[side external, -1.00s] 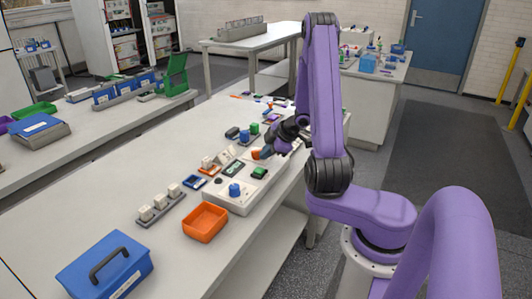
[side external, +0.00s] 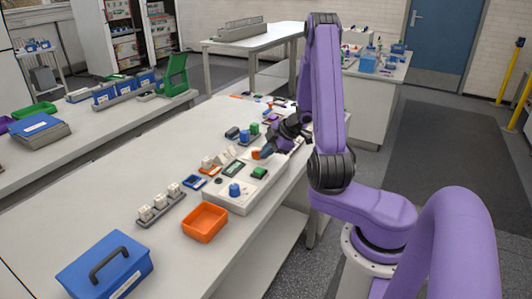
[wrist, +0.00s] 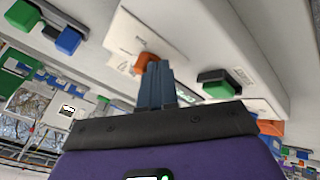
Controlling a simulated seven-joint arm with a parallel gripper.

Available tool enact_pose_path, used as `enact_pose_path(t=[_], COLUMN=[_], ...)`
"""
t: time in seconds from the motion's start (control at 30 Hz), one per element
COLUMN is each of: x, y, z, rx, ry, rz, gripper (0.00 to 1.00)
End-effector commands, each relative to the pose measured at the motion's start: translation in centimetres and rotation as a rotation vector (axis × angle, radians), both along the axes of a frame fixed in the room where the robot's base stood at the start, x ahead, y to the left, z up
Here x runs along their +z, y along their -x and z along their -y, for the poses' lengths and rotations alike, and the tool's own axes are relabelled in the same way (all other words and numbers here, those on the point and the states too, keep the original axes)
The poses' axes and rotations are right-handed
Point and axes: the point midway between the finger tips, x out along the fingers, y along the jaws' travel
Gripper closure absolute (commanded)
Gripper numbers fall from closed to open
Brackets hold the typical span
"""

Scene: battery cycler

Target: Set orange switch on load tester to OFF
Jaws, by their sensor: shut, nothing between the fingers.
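The load tester (side external: 238,196) is a long white box along the bench's right edge, with a blue knob (side external: 235,190) and a green button (side external: 259,172) on top. Its orange switch (side external: 256,153) sits towards the far end. In the wrist view the switch (wrist: 147,60) shows just beyond my fingertips, partly covered by them. My gripper (side external: 268,151) is shut and empty, right beside the switch. I cannot tell whether the fingertips touch it or which position it is in. The green button (wrist: 226,82) also shows in the wrist view.
An orange tray (side external: 205,222) and a blue case with a handle (side external: 104,267) stand nearer on the bench. Small blocks and modules (side external: 159,206) lie left of the tester. Blue and green blocks (side external: 249,131) stand beyond it. The bench's left side is clear.

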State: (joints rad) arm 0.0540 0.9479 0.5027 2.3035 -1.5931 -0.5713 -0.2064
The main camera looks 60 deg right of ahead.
Motion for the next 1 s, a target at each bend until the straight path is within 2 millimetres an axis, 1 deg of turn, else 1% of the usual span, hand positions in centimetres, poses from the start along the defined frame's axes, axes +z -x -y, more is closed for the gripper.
enact_pose_path(t=[0.47,1.0], x=[-0.02,-0.01], y=[0.04,0.06], z=[0.29,0.78], rx=[0.129,0.126], ry=[0.0,0.001], rz=[-0.001,-0.001], gripper=[1.0,1.0])
